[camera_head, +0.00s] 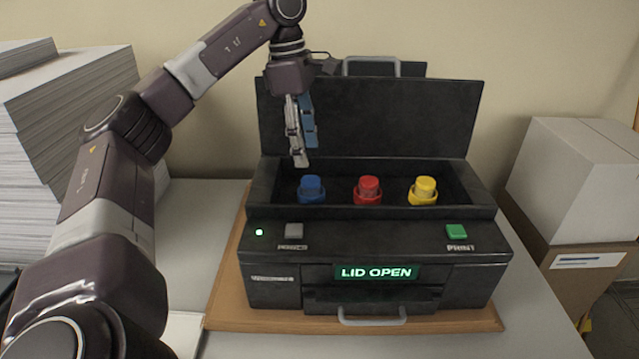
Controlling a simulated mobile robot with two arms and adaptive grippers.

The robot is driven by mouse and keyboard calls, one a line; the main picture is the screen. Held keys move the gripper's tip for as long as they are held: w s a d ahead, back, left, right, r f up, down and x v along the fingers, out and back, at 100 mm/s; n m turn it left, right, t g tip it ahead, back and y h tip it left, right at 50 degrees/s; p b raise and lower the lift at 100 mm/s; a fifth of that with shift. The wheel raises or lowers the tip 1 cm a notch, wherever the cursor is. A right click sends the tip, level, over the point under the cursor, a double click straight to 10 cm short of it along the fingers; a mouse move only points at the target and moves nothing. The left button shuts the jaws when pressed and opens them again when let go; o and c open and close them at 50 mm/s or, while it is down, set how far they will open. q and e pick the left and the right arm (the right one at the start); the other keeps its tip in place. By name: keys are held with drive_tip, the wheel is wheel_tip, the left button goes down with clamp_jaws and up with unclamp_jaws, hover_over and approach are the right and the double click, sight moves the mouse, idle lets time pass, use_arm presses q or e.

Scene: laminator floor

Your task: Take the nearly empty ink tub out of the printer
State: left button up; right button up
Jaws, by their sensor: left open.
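The black printer (375,240) stands on a brown board with its lid (375,115) raised. Its display (376,272) reads "LID OPEN". Three ink tubs sit in a row in the open bay: blue (311,188), red (368,190) and yellow (423,190). Their ink levels cannot be told from here. My left gripper (305,152) is open and empty, fingers pointing down, above the bay's left end and just above the blue tub, apart from it. My right gripper is not in view.
Tall paper stacks (65,130) stand at the left. White boxes (580,175) and a cardboard box (580,275) stand at the right. The grey tabletop (200,215) is clear left of the printer. The raised lid stands behind the bay.

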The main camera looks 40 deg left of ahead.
sight(310, 180)
use_arm(q)
drive_tip(key=shift+a+f, duration=0.1)
drive_tip(key=shift+a, duration=0.5)
drive_tip(key=shift+f, duration=0.35)
drive_tip(key=shift+d+f+p, duration=0.25)
drive_tip(key=shift+f+p, duration=0.15)
drive_tip(key=shift+f, duration=0.45)
drive_tip(key=f+p, duration=0.1)
drive_tip(key=f, duration=0.1)
drive_tip(key=d+f+p, duration=0.1)
drive_tip(key=f, duration=0.1)
drive_tip(key=shift+w+d+f, duration=0.1)
drive_tip(key=shift+d+f, duration=0.05)
drive_tip(key=shift+f, duration=0.35)
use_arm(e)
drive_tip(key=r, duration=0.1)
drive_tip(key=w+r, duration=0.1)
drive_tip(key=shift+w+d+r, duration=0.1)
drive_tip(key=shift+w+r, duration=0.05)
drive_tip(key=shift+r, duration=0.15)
use_arm(q)
drive_tip(key=shift+c, duration=0.7)
drive_tip(key=c, duration=1.1)
drive_tip(key=shift+r, duration=0.1)
drive_tip(key=shift+c, duration=0.2)
